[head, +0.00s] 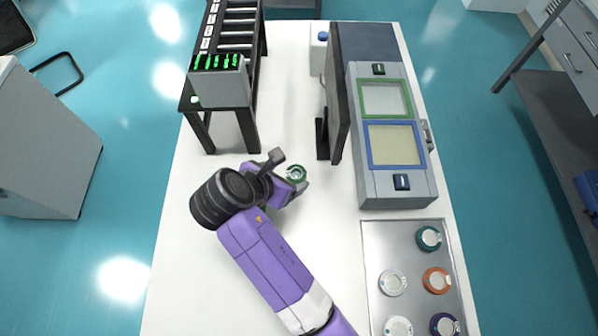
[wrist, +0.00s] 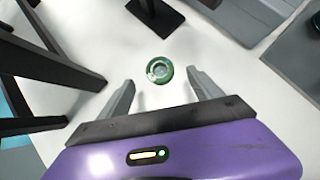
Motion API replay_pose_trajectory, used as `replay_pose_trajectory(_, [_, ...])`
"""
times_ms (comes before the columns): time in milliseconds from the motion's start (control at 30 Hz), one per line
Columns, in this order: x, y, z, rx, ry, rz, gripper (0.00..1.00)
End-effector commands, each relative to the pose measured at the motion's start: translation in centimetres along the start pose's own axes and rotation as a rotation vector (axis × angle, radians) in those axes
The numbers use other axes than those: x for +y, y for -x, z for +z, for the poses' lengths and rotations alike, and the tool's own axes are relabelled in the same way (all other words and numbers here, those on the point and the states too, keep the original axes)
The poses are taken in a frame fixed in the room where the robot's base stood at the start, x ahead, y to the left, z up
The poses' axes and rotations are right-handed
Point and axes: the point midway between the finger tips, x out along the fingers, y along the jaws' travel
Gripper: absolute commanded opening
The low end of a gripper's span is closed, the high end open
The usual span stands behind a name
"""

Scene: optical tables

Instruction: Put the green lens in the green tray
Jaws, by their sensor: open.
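The green lens (head: 297,174) is a round ring with a pale centre, lying on the white table beside my gripper. It also shows in the wrist view (wrist: 159,72), ahead of the gap between the fingers. My gripper (head: 289,171) is open and empty, its two fingers (wrist: 162,78) spread to either side of the lens's line. The green tray (head: 363,101) is the green-framed recess in the grey unit at the right, behind the blue-framed tray (head: 370,151). The lens's contact with the fingers is not seen.
A dark monitor (head: 338,90) stands between the lens and the grey unit (head: 400,189). A black rack (head: 240,120) with legs is at the left back. A metal tray (head: 379,231) holds several lenses, one teal (head: 428,238).

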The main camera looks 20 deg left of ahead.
Motion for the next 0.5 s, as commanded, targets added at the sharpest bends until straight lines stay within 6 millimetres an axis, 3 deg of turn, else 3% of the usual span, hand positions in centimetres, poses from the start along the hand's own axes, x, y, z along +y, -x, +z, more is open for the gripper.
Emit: replay_pose_trajectory(500, [0.0, -6.0, -0.2, 0.000, -0.003, 0.001, 0.75])
